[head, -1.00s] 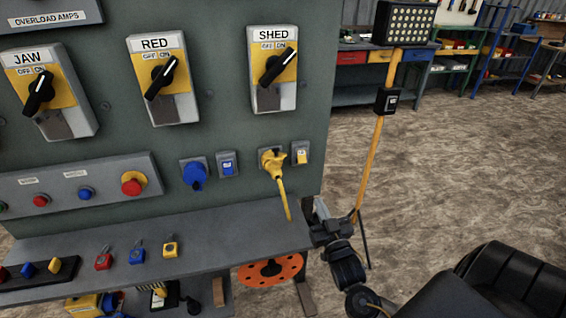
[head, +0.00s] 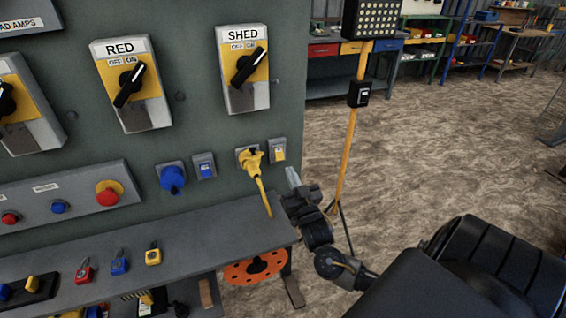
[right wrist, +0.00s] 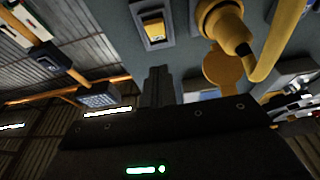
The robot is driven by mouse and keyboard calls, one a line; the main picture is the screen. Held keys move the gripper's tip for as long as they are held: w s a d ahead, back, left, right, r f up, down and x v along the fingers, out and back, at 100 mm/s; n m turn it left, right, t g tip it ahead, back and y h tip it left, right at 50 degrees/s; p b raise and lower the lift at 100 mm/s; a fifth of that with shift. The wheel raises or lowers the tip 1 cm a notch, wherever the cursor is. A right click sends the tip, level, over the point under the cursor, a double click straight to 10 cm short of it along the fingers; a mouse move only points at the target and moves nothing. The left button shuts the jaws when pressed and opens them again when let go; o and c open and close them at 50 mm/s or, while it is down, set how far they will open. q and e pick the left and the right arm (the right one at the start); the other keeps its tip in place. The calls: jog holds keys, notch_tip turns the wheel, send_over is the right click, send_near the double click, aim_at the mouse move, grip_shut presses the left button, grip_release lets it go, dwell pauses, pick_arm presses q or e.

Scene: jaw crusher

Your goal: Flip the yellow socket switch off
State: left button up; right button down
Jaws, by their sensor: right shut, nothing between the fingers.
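The yellow socket switch (head: 278,152) is a small yellow rocker in a grey box at the right edge of the green panel; it also shows in the right wrist view (right wrist: 155,32). The yellow socket (head: 250,160) with a yellow plug and cable sits just left of it and fills the upper right of the right wrist view (right wrist: 222,30). My right gripper (head: 292,177) is shut and empty, below and right of the switch and apart from it. Its fingertips (right wrist: 156,72) point up toward the switch in the wrist view. My left gripper is not in view.
A blue socket (head: 172,179) and blue switch (head: 205,166) are left of the yellow socket. A grey shelf (head: 200,235) with padlocks juts out below. A yellow lamp stand (head: 349,150) stands right of the panel. Rotary switches (head: 243,68) are above.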

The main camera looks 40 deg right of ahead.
aim_at(279, 156)
jog(key=shift+w+d+f+p, duration=0.15)
jog(key=shift+w+d, duration=0.2)
jog(key=shift+w, duration=0.7)
jog(key=shift+w+d+f+p, duration=0.15)
jog(key=shift+w+d, duration=0.25)
jog(key=shift+w, duration=0.7)
jog(key=shift+w+d+f+p, duration=0.15)
jog(key=shift+w+d, duration=0.2)
jog(key=shift+w, duration=0.7)
jog(key=b, duration=0.2)
jog(key=shift+w+f+t+b, duration=0.2)
jog(key=shift+w+t+b, duration=0.1)
jog(key=shift+t, duration=0.1)
